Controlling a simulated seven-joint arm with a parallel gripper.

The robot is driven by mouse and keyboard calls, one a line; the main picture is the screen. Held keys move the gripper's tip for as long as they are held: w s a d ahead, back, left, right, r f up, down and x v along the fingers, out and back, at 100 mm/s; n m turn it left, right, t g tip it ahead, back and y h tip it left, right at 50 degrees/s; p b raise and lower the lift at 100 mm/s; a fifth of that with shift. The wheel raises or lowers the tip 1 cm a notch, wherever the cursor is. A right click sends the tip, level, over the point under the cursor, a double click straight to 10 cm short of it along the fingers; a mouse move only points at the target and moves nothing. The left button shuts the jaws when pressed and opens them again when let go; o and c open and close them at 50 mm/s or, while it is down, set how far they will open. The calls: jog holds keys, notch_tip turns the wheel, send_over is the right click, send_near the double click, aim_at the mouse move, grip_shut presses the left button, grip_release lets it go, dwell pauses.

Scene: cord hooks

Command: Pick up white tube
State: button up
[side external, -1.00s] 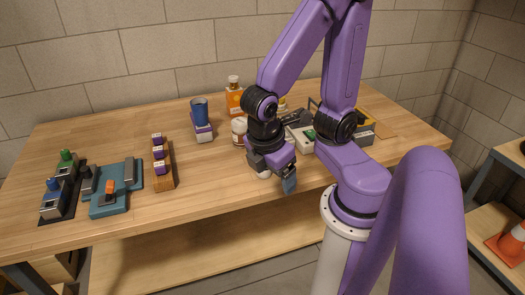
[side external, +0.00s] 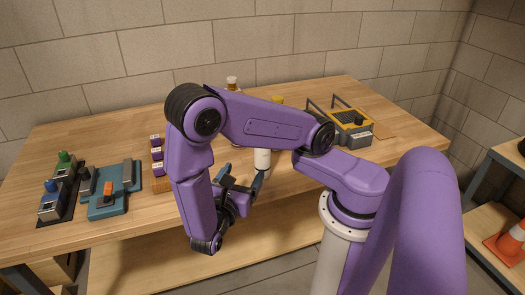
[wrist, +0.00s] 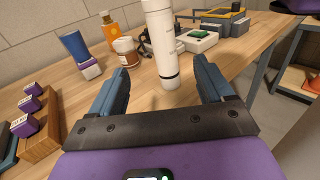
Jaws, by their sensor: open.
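A white tube (wrist: 161,45) stands upright on the wooden table in the wrist view, with a thin dark band low on its side. Its top is cut off by the frame edge. In the side view only its lower part shows as a white piece (side external: 262,160) beside a fingertip; my arm hides the rest. My gripper (wrist: 162,88) is open and empty. Its two blue-grey fingers point toward the tube, one on either side of it in the wrist view. The tube appears a little beyond the fingertips. In the side view my gripper (side external: 242,180) is near the table's front edge.
A blue cup (wrist: 75,46) on a box, an orange bottle (wrist: 110,34) and a jar (wrist: 125,50) stand left of the tube. A white device (wrist: 195,40) is behind it. A wooden block with purple-topped pieces (wrist: 38,125) lies at left. Bare table surrounds the tube's base.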

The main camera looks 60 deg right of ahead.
jog(key=w+d, duration=0.1)
jog(key=d, duration=1.6)
jog(key=shift+w+d+r, duration=0.15)
jog(key=shift+w, duration=0.25)
jog(key=c, duration=1.3)
jog(key=shift+r, duration=0.15)
